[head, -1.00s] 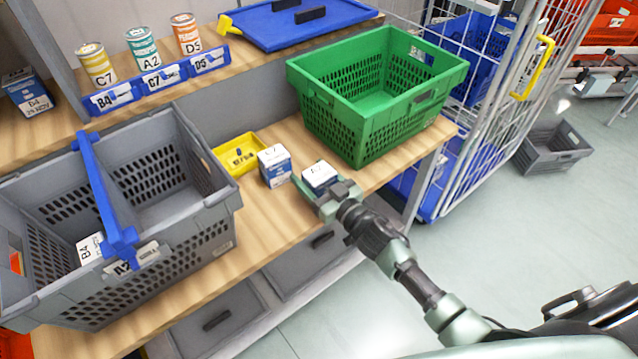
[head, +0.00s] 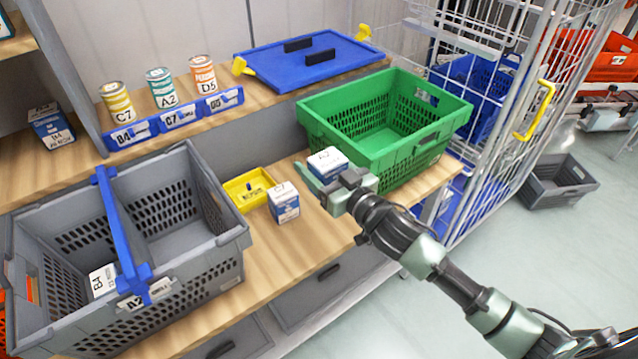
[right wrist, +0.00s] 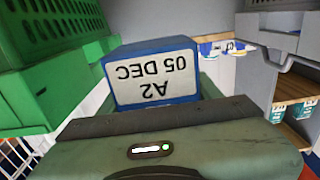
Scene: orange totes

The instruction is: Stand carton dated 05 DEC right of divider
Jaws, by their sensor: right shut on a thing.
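My right gripper (head: 324,180) is shut on a blue and white carton (head: 327,160) in front of the green crate. In the right wrist view, the carton (right wrist: 152,75) shows an upside-down label reading A2, 05 DEC. It seems raised above the counter. The grey basket (head: 195,268) stands at left with a blue divider (head: 122,228) across it. A carton marked B4 (head: 103,281) lies in the compartment left of the divider. The visible part of the right compartment is empty. A tag reading A2 is on the basket's front rim. My left gripper is out of view.
Another carton (head: 284,203) stands on the counter between basket and gripper, beside a yellow tray (head: 262,197). The green crate (head: 400,160) is close behind my gripper. Cans and a B4 carton (head: 52,127) stand on the upper shelf.

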